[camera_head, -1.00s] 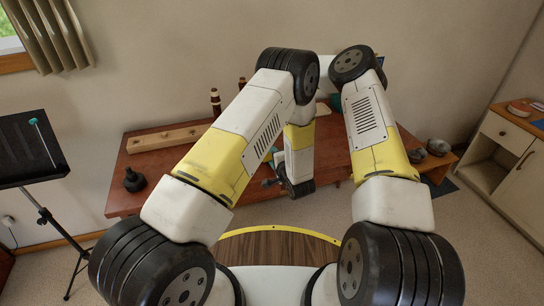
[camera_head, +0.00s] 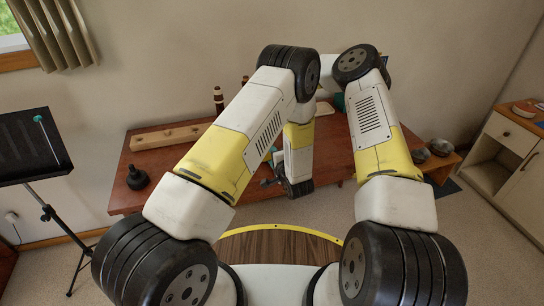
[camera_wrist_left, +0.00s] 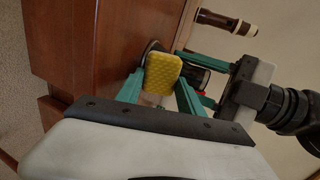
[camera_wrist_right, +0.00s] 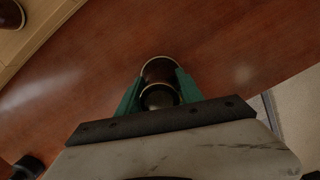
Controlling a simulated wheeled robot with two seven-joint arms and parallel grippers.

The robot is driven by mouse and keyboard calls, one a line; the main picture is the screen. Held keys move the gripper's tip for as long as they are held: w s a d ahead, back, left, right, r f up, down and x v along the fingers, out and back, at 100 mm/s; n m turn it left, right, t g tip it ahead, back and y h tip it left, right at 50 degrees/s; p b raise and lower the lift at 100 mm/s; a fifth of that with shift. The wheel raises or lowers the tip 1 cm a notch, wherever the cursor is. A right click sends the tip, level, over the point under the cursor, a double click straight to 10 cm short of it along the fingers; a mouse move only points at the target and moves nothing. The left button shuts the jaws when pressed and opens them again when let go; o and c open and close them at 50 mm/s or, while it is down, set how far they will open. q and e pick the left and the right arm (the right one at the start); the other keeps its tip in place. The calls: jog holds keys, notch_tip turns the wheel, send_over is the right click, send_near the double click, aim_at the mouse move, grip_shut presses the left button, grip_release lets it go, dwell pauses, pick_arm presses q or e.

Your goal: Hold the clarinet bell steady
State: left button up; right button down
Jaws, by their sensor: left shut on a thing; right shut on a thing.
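The clarinet bell (camera_wrist_right: 160,72) is a dark round piece with a pale ring, standing on the reddish-brown table in the right wrist view. My right gripper (camera_wrist_right: 159,86) is shut on it, one teal finger on each side. In the left wrist view the bell's dark rim (camera_wrist_left: 150,47) shows partly behind a yellow textured pad. My left gripper (camera_wrist_left: 160,84) is shut on the yellow pad (camera_wrist_left: 163,73), close beside the bell; whether they touch is unclear. In the head view my arms hide the bell.
A long wooden holder (camera_head: 168,137) lies on the table (camera_head: 160,162), with dark clarinet joints (camera_head: 218,100) upright behind it. A black knobbed object (camera_head: 137,178) stands at the front left. A music stand (camera_head: 35,150) is at left; bowls (camera_head: 440,147) are at right.

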pick_arm(q)
jog(key=shift+w+a+r, duration=0.1)
jog(key=shift+a+r, duration=0.05)
jog(key=shift+r, duration=0.2)
pick_arm(e)
jog(key=shift+s, duration=0.1)
pick_arm(q)
jog(key=shift+a, duration=0.1)
jog(key=shift+s+a, duration=0.3)
jog(key=shift+a, duration=0.1)
jog(key=shift+d+f, duration=0.1)
jog(key=shift+f, duration=0.3)
dwell(0.4)
jog(key=shift+d, duration=0.1)
dwell(0.3)
jog(key=shift+w+d, duration=0.15)
jog(key=shift+d, duration=0.2)
jog(key=shift+d, duration=0.1)
